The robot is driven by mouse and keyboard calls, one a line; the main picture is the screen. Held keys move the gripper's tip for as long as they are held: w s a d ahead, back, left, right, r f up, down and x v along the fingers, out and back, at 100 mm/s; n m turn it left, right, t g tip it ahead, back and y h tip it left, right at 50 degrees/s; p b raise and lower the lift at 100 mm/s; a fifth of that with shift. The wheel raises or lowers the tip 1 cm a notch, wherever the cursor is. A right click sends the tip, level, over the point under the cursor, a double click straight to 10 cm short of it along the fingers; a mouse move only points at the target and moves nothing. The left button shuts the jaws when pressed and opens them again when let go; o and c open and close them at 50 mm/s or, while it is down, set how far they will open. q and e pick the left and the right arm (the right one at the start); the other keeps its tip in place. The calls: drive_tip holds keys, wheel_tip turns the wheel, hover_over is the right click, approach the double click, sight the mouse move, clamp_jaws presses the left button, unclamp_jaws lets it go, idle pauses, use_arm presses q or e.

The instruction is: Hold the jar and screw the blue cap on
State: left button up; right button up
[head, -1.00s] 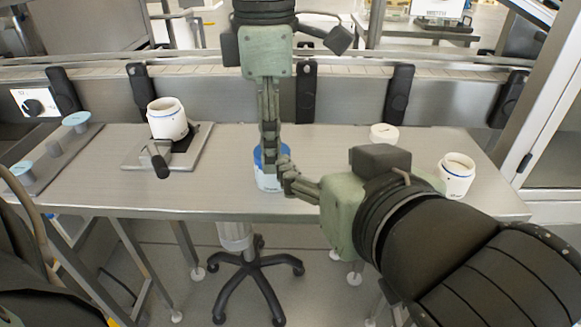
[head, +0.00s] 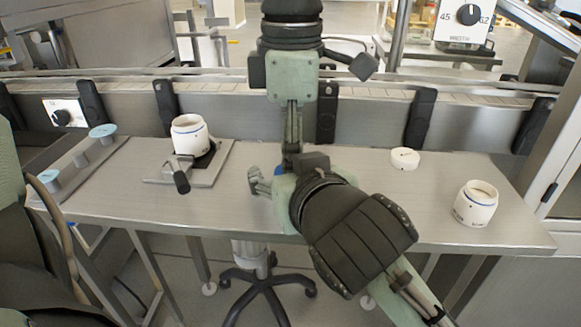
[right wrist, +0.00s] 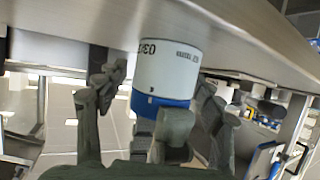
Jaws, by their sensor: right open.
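The white jar (right wrist: 168,68) shows upside down in the right wrist view, with the blue cap (right wrist: 160,101) at its end. In the head view they are mostly hidden behind my right gripper; only a sliver of blue shows. My left gripper (head: 291,150) reaches down from the top, and its fingers appear shut on the cap. My right gripper (right wrist: 162,80) is open, its fingers on either side of the jar and apart from it; some fingertips (head: 260,183) show in the head view.
A white jar (head: 188,137) stands on a metal plate with a handle (head: 181,180). Another jar (head: 475,205) and a white round piece (head: 405,158) stand on the right. Blue caps (head: 103,131) sit on a rack at left. The table (head: 340,165) is otherwise mostly clear.

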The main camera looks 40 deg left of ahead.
drive_tip(key=shift+w+a+f, duration=0.15)
drive_tip(key=shift+w+a, duration=0.05)
drive_tip(key=shift+a, duration=0.05)
drive_tip(key=shift+c, duration=0.5)
drive_tip(key=c, duration=1.4)
use_arm(q)
drive_tip(key=o, duration=0.4)
use_arm(e)
drive_tip(key=shift+c, duration=0.2)
use_arm(q)
clamp_jaws()
drive_tip(key=m, duration=0.2)
drive_tip(key=shift+m, duration=0.3)
drive_tip(key=m, duration=0.3)
drive_tip(key=shift+d, duration=0.1)
use_arm(e)
drive_tip(key=shift+o, duration=1.3)
drive_tip(key=shift+s+a, duration=0.1)
use_arm(q)
drive_tip(key=o, duration=0.8)
unclamp_jaws()
drive_tip(key=shift+c, duration=0.2)
drive_tip(key=shift+r, duration=0.1)
